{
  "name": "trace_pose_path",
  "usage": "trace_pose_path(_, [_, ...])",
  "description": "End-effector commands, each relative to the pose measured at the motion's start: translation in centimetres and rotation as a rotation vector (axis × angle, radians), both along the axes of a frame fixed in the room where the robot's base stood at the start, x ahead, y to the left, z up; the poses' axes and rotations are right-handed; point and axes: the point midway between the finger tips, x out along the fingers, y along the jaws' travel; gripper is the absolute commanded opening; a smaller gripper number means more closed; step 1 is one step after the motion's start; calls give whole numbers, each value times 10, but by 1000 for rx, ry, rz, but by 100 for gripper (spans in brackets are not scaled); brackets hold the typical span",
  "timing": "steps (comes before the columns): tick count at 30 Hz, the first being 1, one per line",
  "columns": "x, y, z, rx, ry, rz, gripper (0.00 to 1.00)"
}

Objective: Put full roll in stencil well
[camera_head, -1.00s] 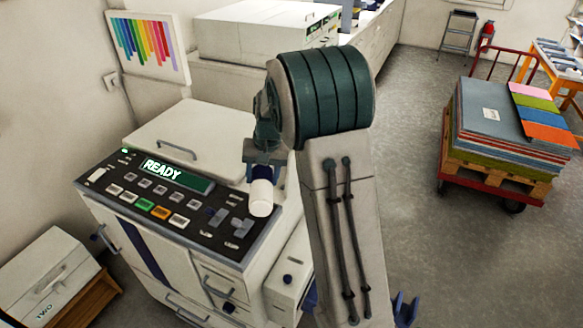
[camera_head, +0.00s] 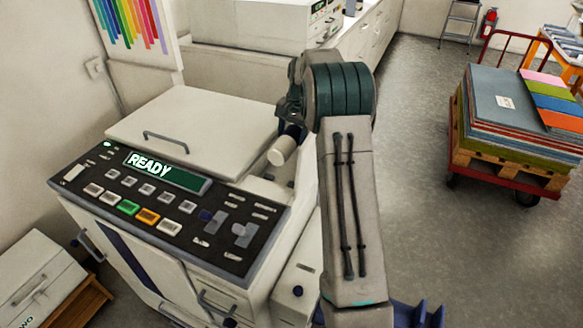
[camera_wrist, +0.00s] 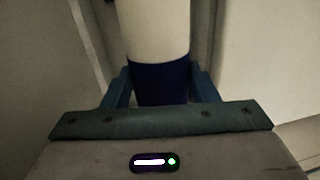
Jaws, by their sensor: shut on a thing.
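The full roll (camera_head: 283,150) is a white cylinder with a dark blue end; in the wrist view the white part (camera_wrist: 158,30) points away from me and the blue end is between my fingers. My gripper (camera_wrist: 160,86) is shut on that blue end. In the head view my gripper (camera_head: 293,131) is partly hidden by my arm, and the roll hangs tilted, its white end down and left. It is over the right side of the duplicator (camera_head: 190,108), beside its lid. The stencil well cannot be made out clearly; pale recessed surfaces show below the roll.
The control panel (camera_head: 150,205) reads READY, in front of the lid with its handle. Pale walls flank the roll closely in the wrist view. A red cart (camera_head: 500,180) with stacked sheets stands at right, with free floor between. A white box (camera_head: 35,280) is at lower left.

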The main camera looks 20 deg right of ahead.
Motion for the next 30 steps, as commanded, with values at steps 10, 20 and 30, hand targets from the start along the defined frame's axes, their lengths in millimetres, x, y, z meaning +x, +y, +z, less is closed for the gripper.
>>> trace_pose_path(10, [-1, 0, -49, 1, 3, 0, 25])
trace_pose_path(20, [-1, 1, -85, 1, 2, 1, 25])
trace_pose_path(30, [-1, 1, -91, 0, 1, 1, 25])
